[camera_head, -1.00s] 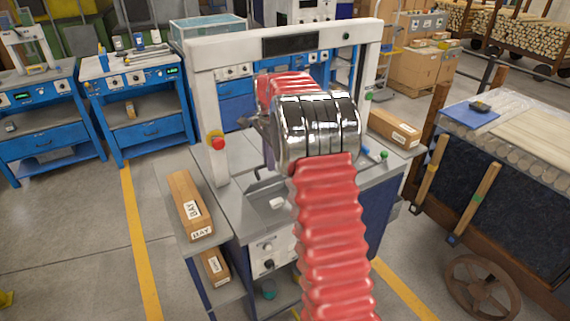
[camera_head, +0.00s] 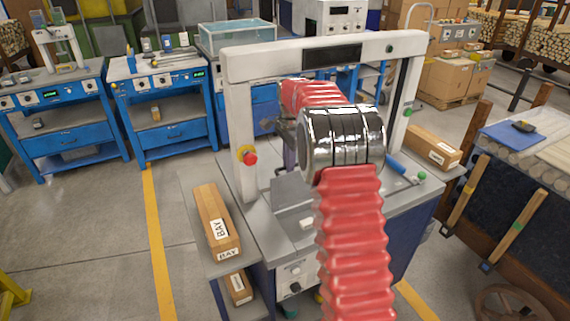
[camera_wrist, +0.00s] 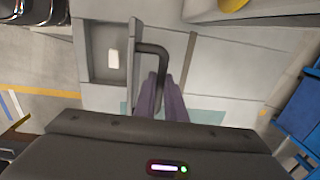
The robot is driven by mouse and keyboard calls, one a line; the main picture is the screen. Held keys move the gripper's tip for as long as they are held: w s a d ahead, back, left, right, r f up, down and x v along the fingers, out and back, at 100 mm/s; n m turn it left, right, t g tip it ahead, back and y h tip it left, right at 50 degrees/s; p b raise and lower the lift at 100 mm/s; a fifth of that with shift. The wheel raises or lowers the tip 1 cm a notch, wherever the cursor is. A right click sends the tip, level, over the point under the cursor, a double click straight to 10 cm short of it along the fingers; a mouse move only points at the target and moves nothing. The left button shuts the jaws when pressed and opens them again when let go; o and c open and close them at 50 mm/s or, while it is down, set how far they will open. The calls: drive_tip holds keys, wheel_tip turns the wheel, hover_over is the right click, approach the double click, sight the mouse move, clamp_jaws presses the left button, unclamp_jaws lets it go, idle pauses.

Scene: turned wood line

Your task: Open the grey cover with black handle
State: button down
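A white frame (camera_head: 243,130) with a dark panel spans the workstation, around my arm. A red button (camera_head: 249,158) is on its left post. Wooden blocks lie on the left shelf (camera_head: 217,222) and on the right side (camera_head: 432,146). Blue benches (camera_head: 160,105) stand at the left.

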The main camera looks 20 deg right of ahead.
drive_tip(key=shift+w+d+r, duration=0.15)
drive_tip(key=shift+d, duration=0.35)
drive_tip(key=c, duration=2.2)
unclamp_jaws()
drive_tip(key=o, duration=0.4)
drive_tip(key=shift+a, duration=0.3)
drive_tip(key=r, duration=1.2)
drive_tip(key=shift+s, duration=0.3)
drive_tip(key=shift+f, duration=0.1)
